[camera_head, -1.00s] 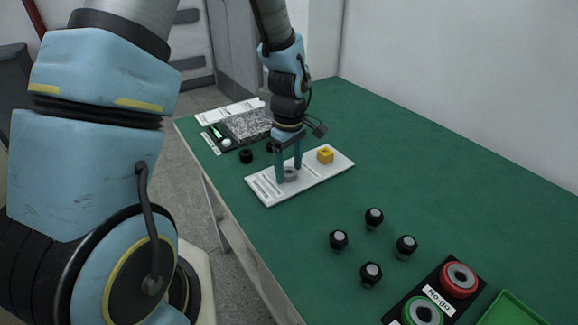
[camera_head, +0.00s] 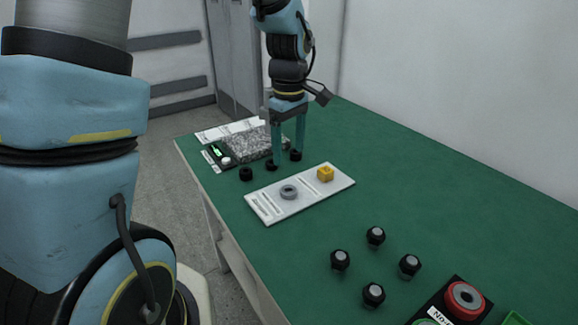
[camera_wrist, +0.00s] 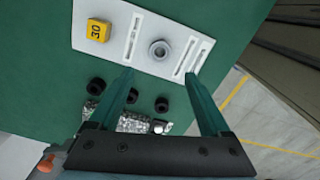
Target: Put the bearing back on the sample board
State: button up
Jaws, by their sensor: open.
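The bearing (camera_head: 289,192) is a grey ring lying flat on the white sample board (camera_head: 265,208), near the board's middle. A yellow block (camera_head: 325,174) sits on the same board to its right. The wrist view shows the bearing (camera_wrist: 160,50) on the board (camera_wrist: 145,62), beside slots, and the yellow block (camera_wrist: 98,30) marked 30. My gripper (camera_head: 287,160) is open and empty, behind the board and above the table. In the wrist view my gripper's fingertips (camera_wrist: 160,82) are apart, with the bearing clear of them.
Several black round pieces (camera_head: 246,174) stand behind the board, close below my gripper. A grey speckled slab (camera_head: 250,143) lies farther back. Several black knobs (camera_head: 375,237) and a red button (camera_head: 464,299) are at the front right. Green table at right is clear.

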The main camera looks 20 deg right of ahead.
jog(key=s+a+m+t, duration=0.1)
jog(key=s+a+m, duration=0.2)
jog(key=a, duration=2.2)
jog(key=m, duration=0.4)
jog(key=shift+r+t, duration=0.3)
